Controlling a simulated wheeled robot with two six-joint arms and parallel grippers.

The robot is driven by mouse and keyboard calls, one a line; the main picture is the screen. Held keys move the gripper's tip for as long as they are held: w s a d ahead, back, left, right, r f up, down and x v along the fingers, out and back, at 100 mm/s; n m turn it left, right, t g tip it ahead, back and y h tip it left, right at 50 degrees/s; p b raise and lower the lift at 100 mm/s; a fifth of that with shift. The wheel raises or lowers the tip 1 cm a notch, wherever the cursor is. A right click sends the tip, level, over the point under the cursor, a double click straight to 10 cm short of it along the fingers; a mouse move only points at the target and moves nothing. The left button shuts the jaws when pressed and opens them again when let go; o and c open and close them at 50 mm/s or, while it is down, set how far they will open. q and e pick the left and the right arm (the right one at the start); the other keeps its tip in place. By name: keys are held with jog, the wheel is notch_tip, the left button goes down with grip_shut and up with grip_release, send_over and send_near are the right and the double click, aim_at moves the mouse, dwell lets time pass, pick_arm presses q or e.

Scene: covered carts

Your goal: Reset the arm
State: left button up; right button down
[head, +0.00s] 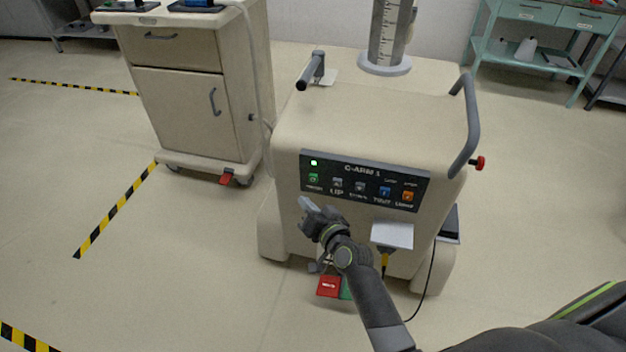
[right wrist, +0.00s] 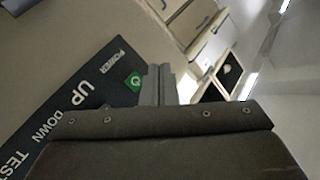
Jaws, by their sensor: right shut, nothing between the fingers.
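The C-ARM 1 machine (head: 375,125) is a beige unit with a dark control panel (head: 366,180) on its front. A small green light (head: 313,162) glows at the panel's upper left. Below it is the green POWER button (head: 313,178), followed by UP, DOWN, a blue TEST button (head: 385,192) and an orange button (head: 407,197). My right gripper (head: 308,204) is shut and empty, just below the POWER end of the panel. In the right wrist view, its fingers (right wrist: 160,86) show beside the green button (right wrist: 133,82); contact cannot be told. My left gripper is not in view.
A beige cabinet (head: 178,100) stands to the left. A white card (head: 392,236) sits on the machine's lower front. A grey handle (head: 466,125) curves at the machine's right.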

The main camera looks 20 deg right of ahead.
jog(key=shift+s+a, duration=0.25)
jog(key=shift+s, duration=0.1)
jog(key=s+d+f+n+g+h+p, duration=0.1)
jog(key=s+d+f+g+p, duration=0.25)
jog(key=s+f, duration=0.7)
jog(key=s+d+f+n+g+h+p, duration=0.1)
jog(key=s+d+f+g+h+p, duration=0.15)
jog(key=s+f+g, duration=0.8)
jog(key=s+d+f+n+p, duration=0.1)
jog(key=s+f, duration=0.3)
jog(key=s, duration=0.5)
jog(key=s+d+f+p, duration=0.1)
jog(key=s+d+f, duration=0.3)
jog(key=s, duration=0.5)
jog(key=s+d+f+n+p, duration=0.1)
jog(key=s+d+f, duration=0.2)
jog(key=s, duration=0.7)
jog(key=shift+f+n+g+h, duration=0.3)
jog(key=shift+f+g+h, duration=0.1)
jog(key=shift+f, duration=0.35)
jog(key=shift+w, duration=0.1)
